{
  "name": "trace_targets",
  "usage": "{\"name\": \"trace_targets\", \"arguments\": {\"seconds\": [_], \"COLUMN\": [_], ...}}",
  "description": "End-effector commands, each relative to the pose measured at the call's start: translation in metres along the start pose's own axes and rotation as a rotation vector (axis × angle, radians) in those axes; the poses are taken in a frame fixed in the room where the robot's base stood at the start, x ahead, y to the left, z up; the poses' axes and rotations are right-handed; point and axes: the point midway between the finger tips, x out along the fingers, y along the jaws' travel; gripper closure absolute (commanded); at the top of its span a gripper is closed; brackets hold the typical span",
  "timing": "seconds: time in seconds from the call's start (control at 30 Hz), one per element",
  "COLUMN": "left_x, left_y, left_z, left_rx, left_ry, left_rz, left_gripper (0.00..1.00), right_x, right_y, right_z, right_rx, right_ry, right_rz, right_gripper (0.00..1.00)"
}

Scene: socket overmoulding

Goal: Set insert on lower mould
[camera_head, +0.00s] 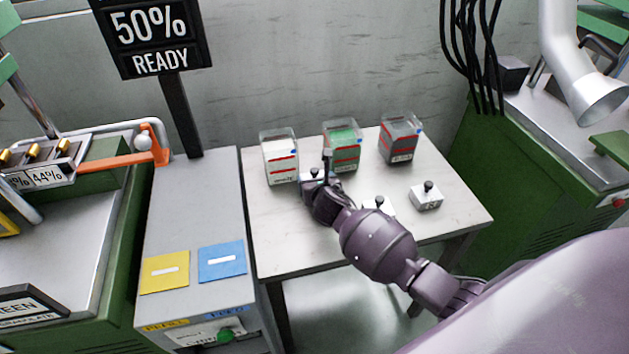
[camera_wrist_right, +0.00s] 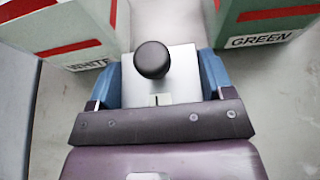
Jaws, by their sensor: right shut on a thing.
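My right gripper (camera_head: 315,184) is at the back of the light table, in front of the white and green boxes. In the right wrist view its two blue fingers (camera_wrist_right: 160,84) are shut on the sides of a silver insert block (camera_wrist_right: 184,82) with a round black knob on top. In the head view the held insert (camera_head: 309,176) is mostly covered by the gripper. Whether it touches the table cannot be told. Two similar inserts stand on the table: one at the right (camera_head: 427,198) and one partly behind my arm (camera_head: 381,205). I cannot make out a lower mould. My left gripper is out of view.
Clear boxes with white (camera_head: 280,160), green (camera_head: 343,147) and dark (camera_head: 398,140) contents stand along the table's back. A grey cabinet (camera_head: 195,190) with yellow and blue pads is left. Green machines stand at the far left and right (camera_head: 500,150). The table's front left is free.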

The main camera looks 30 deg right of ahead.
Motion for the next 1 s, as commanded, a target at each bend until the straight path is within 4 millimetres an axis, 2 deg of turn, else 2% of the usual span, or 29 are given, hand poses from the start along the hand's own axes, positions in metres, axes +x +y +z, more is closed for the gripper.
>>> {"name": "trace_targets", "arguments": {"seconds": [0.23,0.27,0.4,0.73,0.87,1.0], "left_x": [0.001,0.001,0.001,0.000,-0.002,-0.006], "left_y": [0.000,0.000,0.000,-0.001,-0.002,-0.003], "left_z": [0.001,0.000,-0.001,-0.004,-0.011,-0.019], "left_rx": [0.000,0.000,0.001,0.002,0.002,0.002], "left_ry": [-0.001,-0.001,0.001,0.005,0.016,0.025], "left_rz": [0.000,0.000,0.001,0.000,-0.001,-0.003], "left_gripper": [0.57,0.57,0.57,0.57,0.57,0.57], "right_x": [0.001,0.001,0.001,-0.003,-0.019,-0.046], "right_y": [0.001,0.000,0.000,0.000,0.000,0.000], "right_z": [-0.001,-0.002,-0.002,0.002,0.004,0.005], "right_rx": [-0.001,-0.001,0.000,0.002,0.000,0.000], "right_ry": [-0.004,-0.001,-0.001,-0.001,-0.004,-0.005], "right_rz": [0.001,0.000,0.000,0.001,0.002,0.002], "right_gripper": [0.70,0.21,0.00,0.00,0.00,0.00]}}
